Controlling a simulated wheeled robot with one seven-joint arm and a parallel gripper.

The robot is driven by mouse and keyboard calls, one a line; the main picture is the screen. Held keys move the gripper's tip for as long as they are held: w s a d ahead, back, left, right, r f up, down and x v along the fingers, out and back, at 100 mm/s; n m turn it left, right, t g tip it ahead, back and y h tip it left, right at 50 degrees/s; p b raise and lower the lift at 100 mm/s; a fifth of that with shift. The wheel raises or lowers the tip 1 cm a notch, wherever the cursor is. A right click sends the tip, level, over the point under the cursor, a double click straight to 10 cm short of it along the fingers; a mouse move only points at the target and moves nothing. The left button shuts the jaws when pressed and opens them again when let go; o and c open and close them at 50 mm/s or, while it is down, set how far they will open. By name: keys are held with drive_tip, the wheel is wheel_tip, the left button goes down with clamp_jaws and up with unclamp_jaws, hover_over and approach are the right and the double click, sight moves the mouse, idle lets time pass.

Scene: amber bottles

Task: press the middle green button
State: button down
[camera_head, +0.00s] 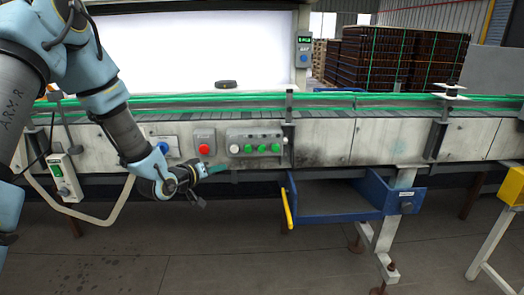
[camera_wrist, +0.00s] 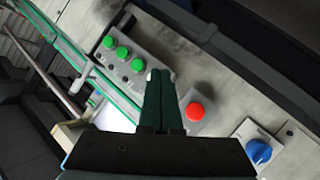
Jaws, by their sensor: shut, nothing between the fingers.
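The grey button panel (camera_head: 256,135) is on the conveyor's side, with one white button (camera_head: 234,148) at the left and three green buttons in a row. The middle green button (camera_head: 262,148) lies between the other two; it also shows in the wrist view (camera_wrist: 122,52). My gripper (camera_head: 222,168) is shut and empty, below and left of the green buttons in the head view. In the wrist view the shut fingertips (camera_wrist: 160,72) overlap the white button's edge and partly hide it. The fingers appear apart from the middle green button.
A red button (camera_head: 204,149) on its own box and a blue knob (camera_head: 163,147) are left of the panel. A blue tray (camera_head: 340,205) with a yellow handle (camera_head: 287,208) hangs below right.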

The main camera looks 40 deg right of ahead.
sight(262, 148)
drive_tip(key=s+d+r+g+h, duration=0.1)
drive_tip(key=s+d+g+h, duration=0.2)
drive_tip(key=s+d+h, duration=0.2)
drive_tip(key=s+d, duration=0.3)
drive_tip(key=s, duration=0.1)
drive_tip(key=shift+s+d, duration=0.35)
drive_tip(key=shift+s, duration=0.05)
drive_tip(key=shift+w+d+b, duration=0.2)
drive_tip(key=shift+w+d, duration=0.7)
drive_tip(key=shift+w, duration=0.25)
drive_tip(key=shift+w+d+b, duration=0.25)
drive_tip(key=shift+w+d, duration=0.7)
drive_tip(key=shift+w, duration=0.25)
drive_tip(key=shift+w+d+b, duration=0.2)
drive_tip(key=shift+w+d, duration=0.7)
drive_tip(key=shift+w, duration=0.25)
drive_tip(key=shift+w+d+b, duration=0.25)
drive_tip(key=shift+w+b, duration=0.05)
drive_tip(key=shift+b, duration=0.05)
